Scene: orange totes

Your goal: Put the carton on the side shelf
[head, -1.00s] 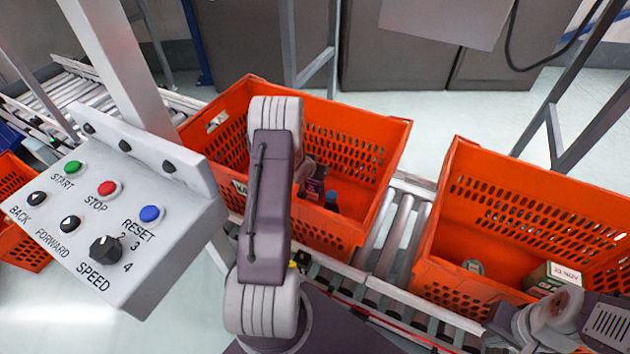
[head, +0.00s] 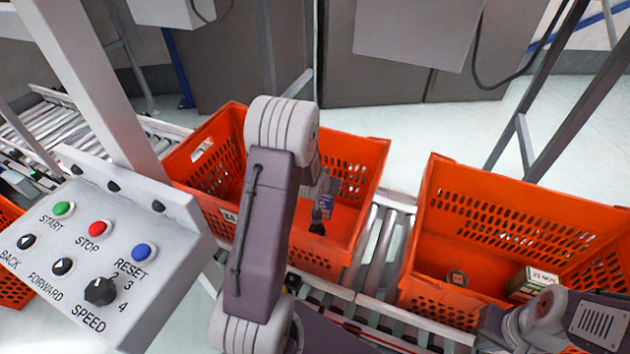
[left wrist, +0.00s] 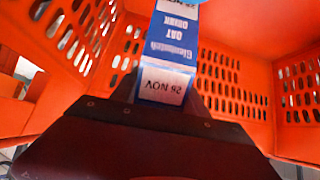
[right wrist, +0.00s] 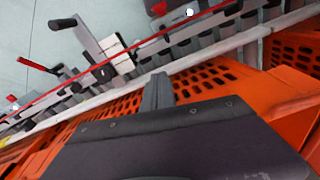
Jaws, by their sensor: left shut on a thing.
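The carton is blue and white and reads "Oat Drink" and "26 NOV" upside down in the left wrist view (left wrist: 168,52). My left gripper (left wrist: 160,98) is shut on it, with a dark finger on each side, inside an orange tote. I cannot make out a side shelf.
The right tote (head: 500,170) holds a box marked "NOV" (head: 530,283) and a round tin (head: 457,278). Rollers (head: 383,240) run between the totes. A control panel (head: 100,250) and post (head: 85,70) stand at left. Metal struts (head: 560,110) rise at right.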

